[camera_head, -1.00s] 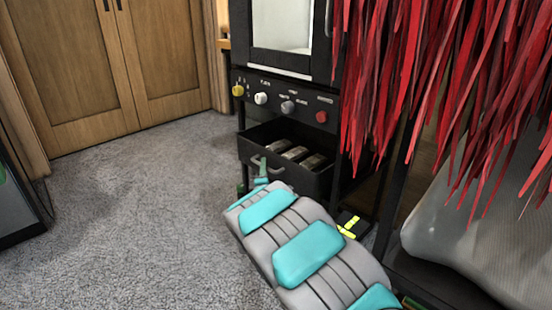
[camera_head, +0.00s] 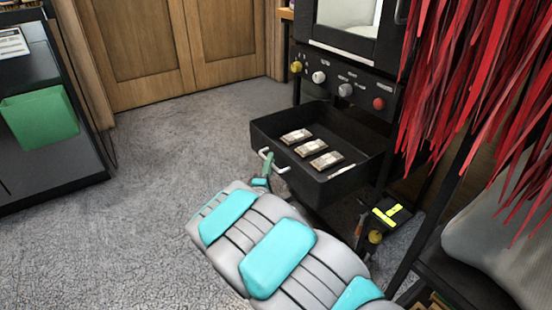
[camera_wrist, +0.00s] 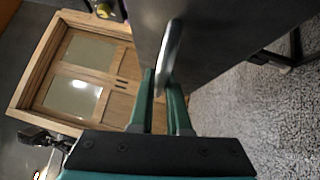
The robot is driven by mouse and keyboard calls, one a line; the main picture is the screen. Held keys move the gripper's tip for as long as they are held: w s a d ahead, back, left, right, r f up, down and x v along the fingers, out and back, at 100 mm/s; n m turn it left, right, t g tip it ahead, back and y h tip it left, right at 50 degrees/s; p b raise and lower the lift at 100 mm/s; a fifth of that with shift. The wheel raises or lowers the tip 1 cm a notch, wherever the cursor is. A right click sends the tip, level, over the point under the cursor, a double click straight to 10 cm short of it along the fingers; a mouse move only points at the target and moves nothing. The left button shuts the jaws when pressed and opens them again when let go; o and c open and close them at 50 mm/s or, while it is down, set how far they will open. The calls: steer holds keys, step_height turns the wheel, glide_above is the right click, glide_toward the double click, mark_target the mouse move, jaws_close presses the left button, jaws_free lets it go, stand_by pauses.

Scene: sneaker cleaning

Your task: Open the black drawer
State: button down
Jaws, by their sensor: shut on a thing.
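The black drawer (camera_head: 330,187) is pulled out from the black machine, with several small packets (camera_head: 311,147) lying inside it. Its metal handle (camera_head: 283,170) is on the drawer's front face; the wrist view also shows the handle (camera_wrist: 171,50) close up. My gripper (camera_head: 263,178) is at the left part of the handle. In the wrist view, the green fingers of my gripper (camera_wrist: 160,95) are shut around the handle. The drawer front (camera_wrist: 220,35) fills the top of that view. My grey and turquoise arm reaches up to the handle from below.
The machine's control panel (camera_head: 340,88) with several knobs is above the drawer. Red strips (camera_head: 475,80) hang at the right. A black stand with a green bin (camera_head: 40,127) is at the left. Carpet (camera_head: 180,140) is clear in front of the wooden doors (camera_head: 180,45).

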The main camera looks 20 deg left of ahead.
stand_by(0.3)
steer(key=c, duration=0.9)
jaws_free()
steer(key=shift+s+a, duration=0.1)
steer(key=shift+s, duration=0.05)
steer(key=s, duration=0.5)
steer(key=s+d+f, duration=0.1)
steer(key=s, duration=0.1)
steer(key=shift+s, duration=0.2)
steer(key=shift+f, duration=0.1)
